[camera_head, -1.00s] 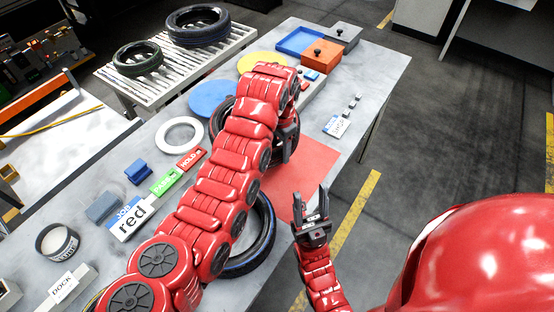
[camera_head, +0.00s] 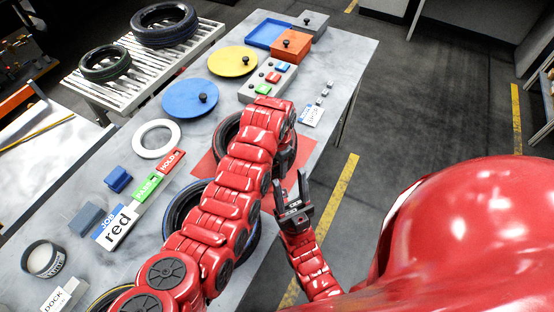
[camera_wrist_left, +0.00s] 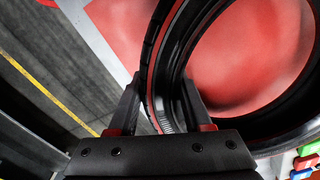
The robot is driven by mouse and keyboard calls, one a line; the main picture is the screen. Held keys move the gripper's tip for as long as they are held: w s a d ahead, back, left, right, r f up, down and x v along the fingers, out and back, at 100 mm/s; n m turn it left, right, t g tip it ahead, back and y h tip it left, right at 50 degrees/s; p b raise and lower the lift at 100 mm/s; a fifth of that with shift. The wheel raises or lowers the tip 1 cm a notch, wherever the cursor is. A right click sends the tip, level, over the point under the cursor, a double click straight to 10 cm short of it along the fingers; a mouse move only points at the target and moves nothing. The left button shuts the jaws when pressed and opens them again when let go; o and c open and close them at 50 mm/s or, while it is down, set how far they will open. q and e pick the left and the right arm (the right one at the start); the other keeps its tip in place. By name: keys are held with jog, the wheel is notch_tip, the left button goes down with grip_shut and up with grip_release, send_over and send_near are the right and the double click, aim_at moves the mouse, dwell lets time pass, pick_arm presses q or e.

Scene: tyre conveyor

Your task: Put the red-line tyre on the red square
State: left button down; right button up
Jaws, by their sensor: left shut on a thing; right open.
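The red-line tyre (camera_wrist_left: 172,72) is black with a thin red line, seen close in the left wrist view. My left gripper (camera_wrist_left: 160,98) is shut on its wall, one finger on each side. In the head view the tyre (camera_head: 228,128) is mostly hidden behind my left arm. The red square (camera_head: 304,150) lies flat on the table below it and shows through the tyre's hole in the left wrist view (camera_wrist_left: 225,70). I cannot tell whether the tyre touches the square. My right gripper (camera_head: 294,197) is open and empty near the table's front edge.
A blue-line tyre (camera_head: 178,210) lies nearer on the table, partly under my left arm. A button box (camera_head: 267,78), a blue disc (camera_head: 190,98), a yellow disc (camera_head: 233,61) and a white ring (camera_head: 156,139) stand beyond. Two tyres rest on the roller conveyor (camera_head: 130,85).

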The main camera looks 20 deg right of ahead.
pick_arm(q)
notch_tip(320, 180, down, 2)
jog(key=shift+f+p, duration=0.1)
jog(key=shift+p, duration=0.25)
jog(key=shift+f, duration=0.15)
jog(key=c, duration=0.8)
grip_release()
jog(key=shift+f, duration=0.1)
jog(key=o, duration=0.5)
jog(key=shift+c, duration=0.2)
